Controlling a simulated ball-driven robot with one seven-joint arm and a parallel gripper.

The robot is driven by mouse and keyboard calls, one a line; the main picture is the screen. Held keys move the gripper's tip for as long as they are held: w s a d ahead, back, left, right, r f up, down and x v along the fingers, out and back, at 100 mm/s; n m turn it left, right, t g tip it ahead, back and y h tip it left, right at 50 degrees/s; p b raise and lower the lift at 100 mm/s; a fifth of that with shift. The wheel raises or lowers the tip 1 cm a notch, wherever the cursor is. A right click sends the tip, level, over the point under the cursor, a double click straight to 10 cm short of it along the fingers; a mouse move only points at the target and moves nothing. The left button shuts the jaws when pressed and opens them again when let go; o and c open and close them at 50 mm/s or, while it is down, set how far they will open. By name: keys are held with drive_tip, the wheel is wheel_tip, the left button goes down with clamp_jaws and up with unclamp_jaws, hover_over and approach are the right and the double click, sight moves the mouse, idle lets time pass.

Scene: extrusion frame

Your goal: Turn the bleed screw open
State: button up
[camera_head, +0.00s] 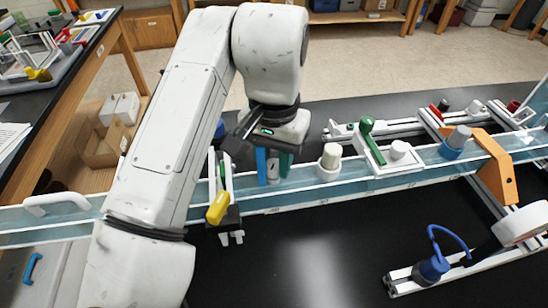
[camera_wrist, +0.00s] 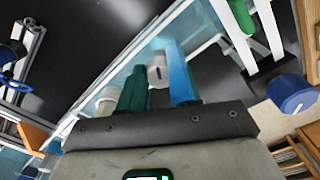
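My gripper (camera_wrist: 157,80) has a green finger and a blue finger pointing away from the wrist. The fingers are apart. A small pale grey-white knob (camera_wrist: 158,70), which looks like the bleed screw, shows in the gap between them. In the head view the knob (camera_head: 272,171) stands at the clear blue rail, between the blue and green fingers of my gripper (camera_head: 273,163). I see some gap beside the knob in the wrist view. I cannot tell whether either finger touches it.
A cream knob (camera_head: 330,158) stands close to the right on the rail (camera_head: 300,193). Further right are a green lever (camera_head: 367,140), a white knob (camera_head: 399,150) and an orange bracket (camera_head: 497,165). A yellow handle (camera_head: 218,208) is close on the left. The black tabletop (camera_head: 310,265) in front is clear.

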sight(274, 164)
drive_tip(key=c, duration=0.5)
drive_tip(key=shift+r+n+p, duration=0.2)
drive_tip(key=shift+n+p, duration=0.3)
drive_tip(key=shift+p, duration=0.25)
drive_tip(key=shift+c, duration=0.2)
drive_tip(key=shift+f+n, duration=0.2)
drive_tip(key=shift+n, duration=0.1)
drive_tip(key=o, duration=1.1)
drive_tip(key=shift+c, duration=0.2)
wheel_tip(274, 164, up, 11)
drive_tip(key=shift+p, duration=0.3)
drive_tip(key=shift+f, duration=0.15)
